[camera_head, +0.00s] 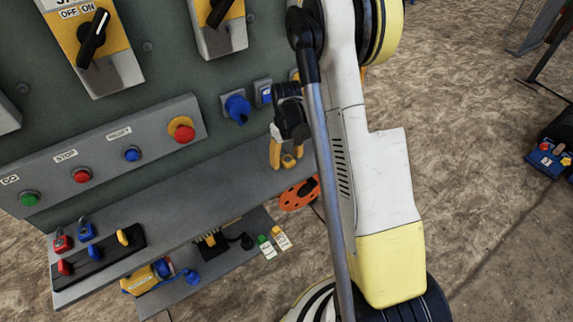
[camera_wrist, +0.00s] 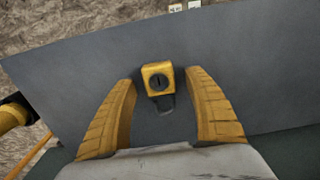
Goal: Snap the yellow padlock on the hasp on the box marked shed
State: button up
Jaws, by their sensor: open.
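A yellow padlock (camera_wrist: 157,69) with a dark round keyhole lies on a grey shelf (camera_wrist: 250,75) in the wrist view, its dark shackle towards my gripper. My gripper (camera_wrist: 163,80) is open, its two yellow fingers on either side of the padlock with a gap at each side. In the head view my gripper (camera_head: 287,155) is over the right end of the shelf (camera_head: 215,205). Two switch boxes with yellow plates, a left one (camera_head: 115,75) marked OFF ON and a right one (camera_head: 228,38), are cut by the top edge. I cannot read "shed" or make out a hasp.
A button panel (camera_head: 105,160) runs above the shelf. Red (camera_head: 62,243) and blue (camera_head: 87,232) padlocks stand near a black rack (camera_head: 97,262) at the shelf's left. An orange disc (camera_head: 298,194) and small tags (camera_head: 267,247) are below. My arm hides part of the middle.

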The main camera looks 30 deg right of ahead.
jog(key=shift+f, duration=0.1)
jog(key=c, duration=1.3)
